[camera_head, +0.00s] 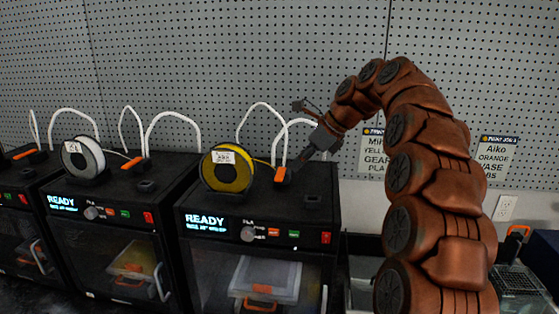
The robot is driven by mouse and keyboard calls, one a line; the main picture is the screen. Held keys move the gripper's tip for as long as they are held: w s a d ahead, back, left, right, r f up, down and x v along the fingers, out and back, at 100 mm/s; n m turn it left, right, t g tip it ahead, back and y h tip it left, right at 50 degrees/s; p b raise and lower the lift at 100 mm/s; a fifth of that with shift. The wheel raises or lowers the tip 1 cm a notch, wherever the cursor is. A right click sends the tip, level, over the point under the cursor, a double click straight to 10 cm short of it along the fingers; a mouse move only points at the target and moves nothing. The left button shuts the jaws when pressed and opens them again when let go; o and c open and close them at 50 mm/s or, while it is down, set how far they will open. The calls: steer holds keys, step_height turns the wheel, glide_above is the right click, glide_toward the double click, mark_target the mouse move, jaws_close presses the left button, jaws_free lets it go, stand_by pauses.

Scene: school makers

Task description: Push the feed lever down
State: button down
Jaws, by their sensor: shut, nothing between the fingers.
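An orange feed lever (283,175) sits on top of the black printer (262,208) with the yellow spool, at the foot of a white tube. My gripper (303,158) is shut and empty, reaching down from the upper right. Its tips are close to the lever, just up and right of it. I cannot tell whether they touch it. The lever's exact tilt is too small to make out. The gripper partly covers the area behind the lever.
A yellow spool (228,168) stands left of the lever. A second printer (117,208) with a white spool (83,160) and its own orange lever (132,164) stands to the left. White tubes (262,106) arch above the printers. A pegboard wall (230,60) is behind.

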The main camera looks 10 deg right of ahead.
steer(key=v, duration=0.6)
steer(key=shift+d+r, duration=0.25)
steer(key=shift+r, duration=0.05)
steer(key=shift+s+d+r, duration=0.15)
steer(key=shift+r, duration=0.1)
stand_by(0.9)
